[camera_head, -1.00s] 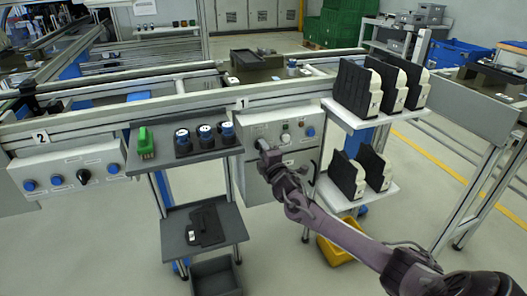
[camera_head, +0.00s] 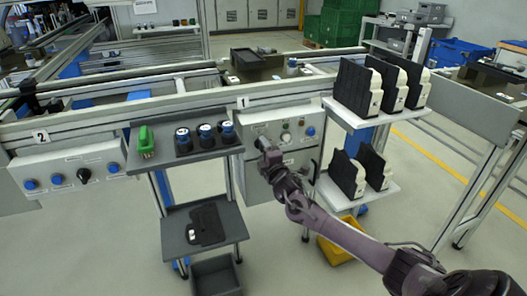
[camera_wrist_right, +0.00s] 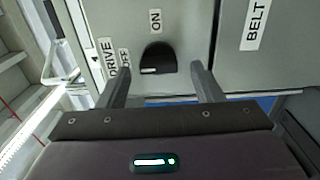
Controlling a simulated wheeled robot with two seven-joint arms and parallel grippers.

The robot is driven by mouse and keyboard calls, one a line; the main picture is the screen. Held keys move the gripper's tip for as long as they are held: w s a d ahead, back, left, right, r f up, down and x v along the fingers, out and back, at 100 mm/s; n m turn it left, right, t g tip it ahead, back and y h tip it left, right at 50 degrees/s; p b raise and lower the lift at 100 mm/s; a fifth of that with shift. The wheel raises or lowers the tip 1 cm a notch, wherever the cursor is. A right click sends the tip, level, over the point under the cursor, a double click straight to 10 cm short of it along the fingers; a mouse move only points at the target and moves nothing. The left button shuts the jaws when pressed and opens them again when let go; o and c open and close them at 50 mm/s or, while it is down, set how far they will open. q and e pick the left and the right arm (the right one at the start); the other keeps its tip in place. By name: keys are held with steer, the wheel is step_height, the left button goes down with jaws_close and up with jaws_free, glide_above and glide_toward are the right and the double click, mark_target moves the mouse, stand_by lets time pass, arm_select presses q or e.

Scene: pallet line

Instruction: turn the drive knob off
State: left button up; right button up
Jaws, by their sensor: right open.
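The drive knob (camera_wrist_right: 156,58) is black, on a grey panel, and shows in the right wrist view with the labels DRIVE, OFF and ON around it. ON is above it and OFF to its left. A white mark lies at its lower left edge; I cannot tell its exact setting. My right gripper (camera_wrist_right: 161,77) is open, its two fingers on either side of the knob and just short of it in the picture; contact is not visible. In the head view my right gripper (camera_head: 263,146) is at the left part of panel 1 (camera_head: 303,142) and hides the knob. My left gripper is not in view.
A BELT label (camera_wrist_right: 256,24) is right of the knob. A shelf with black parts (camera_head: 352,101) stands close right of my right arm. A tray (camera_head: 200,151) with a green part and several round parts is at the left. Panel 2 (camera_head: 70,168) is further left.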

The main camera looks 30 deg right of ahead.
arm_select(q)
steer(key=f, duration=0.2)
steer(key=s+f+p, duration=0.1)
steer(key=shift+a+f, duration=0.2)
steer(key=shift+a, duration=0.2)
arm_select(e)
steer(key=v, duration=0.7)
steer(key=shift+s, duration=0.1)
